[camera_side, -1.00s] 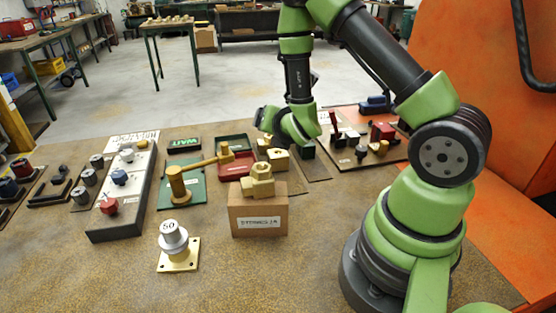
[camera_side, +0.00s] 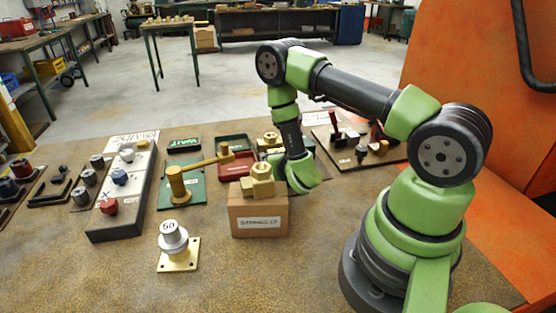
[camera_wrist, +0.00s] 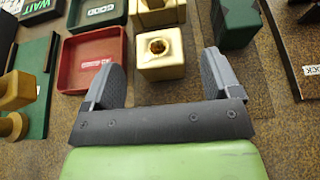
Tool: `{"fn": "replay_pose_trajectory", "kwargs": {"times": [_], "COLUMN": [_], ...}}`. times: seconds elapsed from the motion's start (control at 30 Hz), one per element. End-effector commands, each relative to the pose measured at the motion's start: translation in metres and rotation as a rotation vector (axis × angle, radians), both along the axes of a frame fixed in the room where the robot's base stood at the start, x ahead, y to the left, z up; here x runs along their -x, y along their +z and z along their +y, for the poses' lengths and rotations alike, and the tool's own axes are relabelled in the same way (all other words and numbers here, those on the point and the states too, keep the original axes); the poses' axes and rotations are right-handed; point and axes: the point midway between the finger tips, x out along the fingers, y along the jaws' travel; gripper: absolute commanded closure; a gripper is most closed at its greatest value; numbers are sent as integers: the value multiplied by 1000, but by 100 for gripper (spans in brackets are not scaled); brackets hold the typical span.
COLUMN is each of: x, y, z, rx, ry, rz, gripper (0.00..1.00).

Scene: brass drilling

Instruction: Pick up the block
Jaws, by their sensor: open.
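A brass block (camera_wrist: 162,68) with a round hole in its top stands on the table in the wrist view. My gripper (camera_wrist: 162,60) is open, with one finger to the left of this block and one to the right. Nothing is held, and I cannot tell the fingers' height relative to the block. A dark green block (camera_wrist: 236,24) stands beyond the right finger. In the side view my green wrist (camera_side: 303,173) is low, just behind and right of the cardboard box, and hides the fingers and the brass block.
Another brass piece (camera_wrist: 158,12) stands just beyond the brass block. A red tray (camera_wrist: 92,60) lies to its left. The cardboard box (camera_side: 258,217) carries a brass fitting (camera_side: 260,181) close to my wrist.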

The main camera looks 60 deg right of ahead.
Motion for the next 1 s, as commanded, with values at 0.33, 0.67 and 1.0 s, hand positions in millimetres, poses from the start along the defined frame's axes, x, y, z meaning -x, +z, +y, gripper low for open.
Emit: {"fn": "replay_pose_trajectory", "kwargs": {"times": [0.33,0.67,1.0], "x": [-14,-14,-15], "y": [-6,-6,-5], "z": [-14,-14,-14], "rx": [0,0,2], "ry": [1,1,1], "rz": [-1,-2,-4], "gripper": [17,72,92]}}
